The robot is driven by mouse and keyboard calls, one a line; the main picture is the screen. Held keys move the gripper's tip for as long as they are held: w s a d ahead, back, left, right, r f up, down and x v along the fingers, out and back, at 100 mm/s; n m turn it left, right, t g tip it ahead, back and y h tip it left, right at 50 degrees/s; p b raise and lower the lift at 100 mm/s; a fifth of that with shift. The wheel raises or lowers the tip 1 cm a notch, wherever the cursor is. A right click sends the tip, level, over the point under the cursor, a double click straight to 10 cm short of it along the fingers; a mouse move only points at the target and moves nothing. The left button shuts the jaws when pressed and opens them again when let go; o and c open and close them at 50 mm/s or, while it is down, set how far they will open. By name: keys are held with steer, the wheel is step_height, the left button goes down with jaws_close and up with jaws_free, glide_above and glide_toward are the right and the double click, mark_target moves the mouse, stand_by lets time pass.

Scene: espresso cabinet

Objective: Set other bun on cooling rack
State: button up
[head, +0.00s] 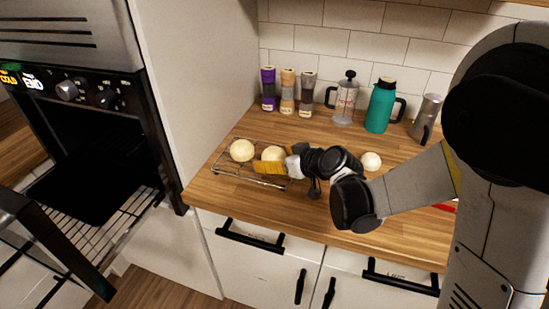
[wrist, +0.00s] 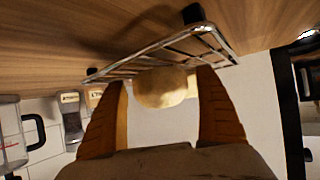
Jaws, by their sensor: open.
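The wire cooling rack (head: 226,171) sits on the left part of the wooden counter, and it also shows in the wrist view (wrist: 205,35). A pale round bun (head: 241,150) is on its left side. A second pale bun (head: 273,153) is at the rack's right side; it also shows in the wrist view (wrist: 160,90). My gripper (head: 275,160), with orange fingers, is open around this second bun, one finger on either side. Its underside is hidden in the head view. A third bun (head: 371,161) lies on the counter right of my gripper.
An oven (head: 85,130) with its door open stands at the left. Several jars (head: 288,92), a French press (head: 345,100), a teal jug (head: 381,105) and a metal pot (head: 426,117) line the back wall. The counter between rack and jars is clear.

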steer(key=shift+s+d+r, duration=0.1)
steer(key=shift+r, duration=0.2)
steer(key=s+d+r+m+g+h+p, duration=0.1)
steer(key=s+d+r+m+h, duration=0.1)
steer(key=s+d, duration=0.3)
steer(key=s+d+r+m+h+p, duration=0.2)
steer(key=s+d, duration=0.4)
steer(key=s, duration=0.7)
steer(key=s+d+r+m+g+h+p, duration=0.1)
steer(key=s+d+r+m+h, duration=0.2)
steer(key=s, duration=0.6)
steer(key=d+r, duration=0.2)
steer(key=d, duration=0.1)
steer(key=shift+d+r+m+g+h, duration=0.15)
steer(key=shift+r+m+g+h, duration=0.15)
